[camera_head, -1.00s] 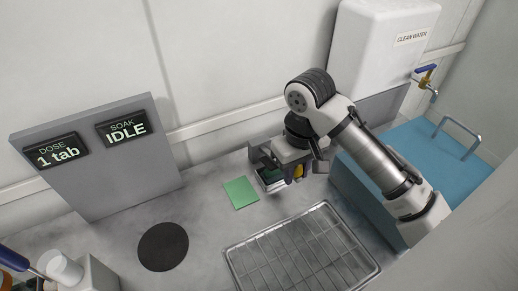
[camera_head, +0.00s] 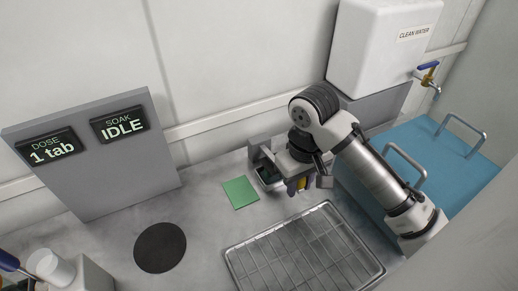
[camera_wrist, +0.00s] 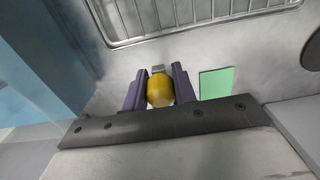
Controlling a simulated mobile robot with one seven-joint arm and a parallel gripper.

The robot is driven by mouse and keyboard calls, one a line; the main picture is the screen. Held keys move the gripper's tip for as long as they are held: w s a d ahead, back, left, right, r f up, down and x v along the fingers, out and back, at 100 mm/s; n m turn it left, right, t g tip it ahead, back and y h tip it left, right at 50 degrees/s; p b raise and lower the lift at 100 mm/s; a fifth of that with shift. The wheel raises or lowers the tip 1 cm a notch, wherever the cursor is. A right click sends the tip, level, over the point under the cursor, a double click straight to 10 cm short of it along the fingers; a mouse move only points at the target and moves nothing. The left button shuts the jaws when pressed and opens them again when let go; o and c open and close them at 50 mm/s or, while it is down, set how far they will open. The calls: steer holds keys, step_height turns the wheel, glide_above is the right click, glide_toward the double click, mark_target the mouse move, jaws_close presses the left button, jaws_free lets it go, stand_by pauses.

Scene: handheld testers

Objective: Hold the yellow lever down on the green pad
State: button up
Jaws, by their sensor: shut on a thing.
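The yellow lever (camera_wrist: 160,90) shows as a rounded yellow body with a small grey tip in the wrist view. It sits between the two dark fingers of my gripper (camera_wrist: 160,88), which is shut on it. In the head view, my gripper (camera_head: 298,186) is right of the green pad (camera_head: 240,192), with a little yellow showing at the fingers. The green pad (camera_wrist: 216,83) lies flat and bare on the counter, just right of the fingers in the wrist view. The lever is apart from the pad. Its underside is hidden.
A wire rack tray (camera_head: 305,250) lies in front of my gripper. A small dark box (camera_head: 268,178) is partly hidden behind the gripper. A blue tank (camera_head: 440,160) is at right.

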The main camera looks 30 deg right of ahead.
steer(key=shift+s+f+b, duration=0.25)
steer(key=shift+f+b, duration=0.1)
steer(key=shift+f, duration=0.9)
steer(key=shift+w+r, duration=0.1)
stand_by(2.1)
steer(key=r+p, duration=0.1)
steer(key=w+r+p, duration=0.1)
steer(key=r+p, duration=0.1)
steer(key=shift+r, duration=0.1)
steer(key=shift+s, duration=0.1)
steer(key=shift+w+r+p, duration=0.2)
steer(key=shift+r+p, duration=0.3)
steer(key=shift+p, duration=0.1)
steer(key=shift+w+r+p, duration=0.15)
steer(key=shift+r+p, duration=0.35)
steer(key=shift+p, duration=0.1)
steer(key=r+p, duration=0.1)
steer(key=w+r+p, duration=0.1)
steer(key=shift+w+r+p, duration=0.15)
steer(key=shift+r+p, duration=0.15)
steer(key=shift+p, duration=0.1)
steer(key=shift+w+d+r, duration=0.1)
steer(key=shift+w+r, duration=0.05)
